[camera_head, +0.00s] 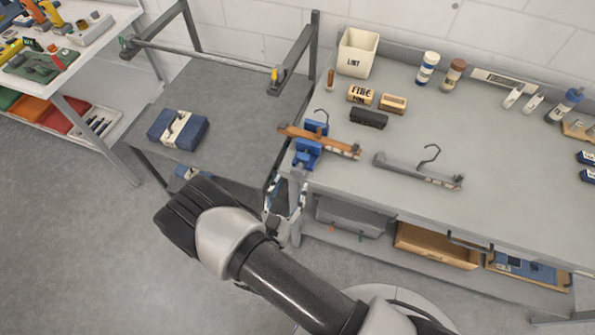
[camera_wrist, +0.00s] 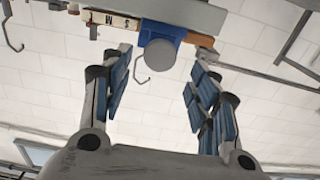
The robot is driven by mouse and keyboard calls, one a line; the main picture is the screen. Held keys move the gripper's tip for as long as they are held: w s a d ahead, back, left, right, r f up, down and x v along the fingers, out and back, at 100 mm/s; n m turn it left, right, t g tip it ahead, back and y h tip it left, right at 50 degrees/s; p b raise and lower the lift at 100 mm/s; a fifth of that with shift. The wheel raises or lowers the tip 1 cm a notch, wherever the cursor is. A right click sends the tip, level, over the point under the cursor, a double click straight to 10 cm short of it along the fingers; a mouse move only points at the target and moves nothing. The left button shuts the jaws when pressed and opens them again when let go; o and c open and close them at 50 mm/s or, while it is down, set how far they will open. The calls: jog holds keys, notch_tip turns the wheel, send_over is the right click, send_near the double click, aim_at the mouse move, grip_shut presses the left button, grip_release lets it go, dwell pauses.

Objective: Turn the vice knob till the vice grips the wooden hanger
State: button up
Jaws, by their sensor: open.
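The blue vice (camera_head: 307,153) is fixed at the left front corner of the grey workbench. The wooden hanger (camera_head: 340,148) lies across the vice between its blue parts, with its hook standing up. Whether the jaws touch it cannot be told. In the wrist view, which looks upside down, the round grey vice knob (camera_wrist: 160,59) faces me, with the blue vice (camera_wrist: 163,29) behind it. The wooden hanger (camera_wrist: 118,20) shows on both sides there. My gripper (camera_wrist: 158,68) is open and empty, its blue-padded fingers spread left and right of the knob, apart from it. In the head view my arm partly hides it.
A grey hanger (camera_head: 405,172) lies on the bench right of the vice. Small boxes and a white bin (camera_head: 357,52) stand behind. Left of the vice is a lower grey table (camera_head: 225,105) with a blue-and-white bundle (camera_head: 178,130). Open floor lies at lower left.

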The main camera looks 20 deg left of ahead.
aim_at(298, 174)
jog(key=w, duration=0.6)
jog(key=shift+w+d, duration=0.2)
jog(key=shift+d, duration=0.1)
jog(key=c, duration=1.1)
jog(key=shift+o, duration=0.2)
jog(key=shift+d+m+b, duration=0.1)
jog(key=shift+m+b, duration=1)
jog(key=shift+m, duration=2)
